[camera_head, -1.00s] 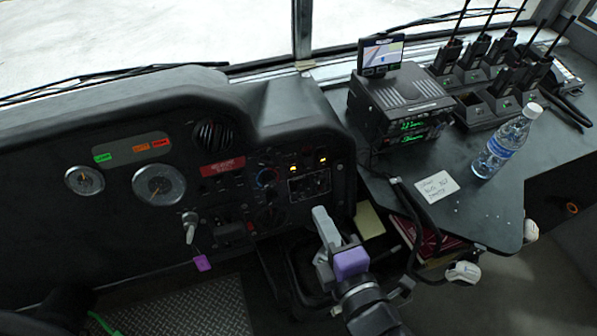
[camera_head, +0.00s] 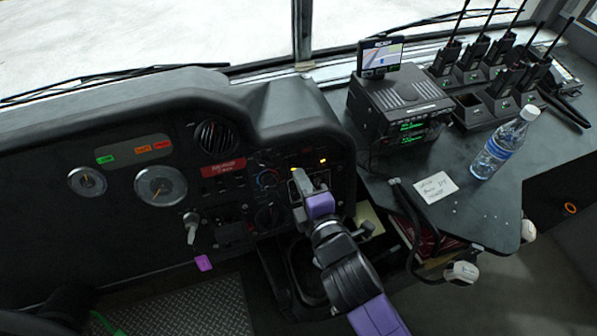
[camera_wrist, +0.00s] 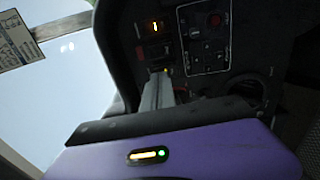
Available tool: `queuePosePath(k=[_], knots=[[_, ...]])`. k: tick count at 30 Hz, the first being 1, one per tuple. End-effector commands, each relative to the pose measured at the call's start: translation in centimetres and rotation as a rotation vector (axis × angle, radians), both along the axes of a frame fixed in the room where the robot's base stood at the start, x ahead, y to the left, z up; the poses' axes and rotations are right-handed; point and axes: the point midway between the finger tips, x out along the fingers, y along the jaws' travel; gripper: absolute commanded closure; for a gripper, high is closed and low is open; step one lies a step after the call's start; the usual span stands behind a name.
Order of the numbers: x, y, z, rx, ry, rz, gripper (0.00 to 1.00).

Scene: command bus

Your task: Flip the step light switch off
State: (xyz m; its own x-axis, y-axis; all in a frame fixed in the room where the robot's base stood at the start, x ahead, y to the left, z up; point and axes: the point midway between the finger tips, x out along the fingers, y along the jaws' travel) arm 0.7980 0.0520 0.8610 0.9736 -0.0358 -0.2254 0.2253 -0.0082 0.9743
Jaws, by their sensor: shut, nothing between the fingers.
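The dash switch row shows in the head view, with one amber-lit switch (camera_head: 322,161) at its right. In the wrist view a lit switch (camera_wrist: 155,27) is at the top, with an unlit rocker (camera_wrist: 152,52) below it. My gripper (camera_head: 298,175) is shut and empty, with its fingertips at the left part of this row. In the wrist view the fingertips (camera_wrist: 160,76) cover most of the spot below the unlit rocker. A small yellow glint shows beside the tips; contact cannot be told. No label for the step light is readable.
A square control panel (camera_wrist: 205,38) and round knob (camera_head: 268,216) are close to the gripper. A side desk holds a radio unit (camera_head: 400,108), a bottle (camera_head: 503,145) and a note (camera_head: 436,187).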

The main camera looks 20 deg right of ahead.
Motion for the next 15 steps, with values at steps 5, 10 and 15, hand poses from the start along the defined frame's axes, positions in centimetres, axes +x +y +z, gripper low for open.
queuePosePath(k=[5,10,15], knots=[[1.6,-0.1,-0.3,0.0,-0.001,-0.001,1.0],[2.0,-0.1,-0.5,0.0,-0.001,-0.001,1.0],[1.9,-0.1,-0.4,0.0,0.0,0.0,1.0]])
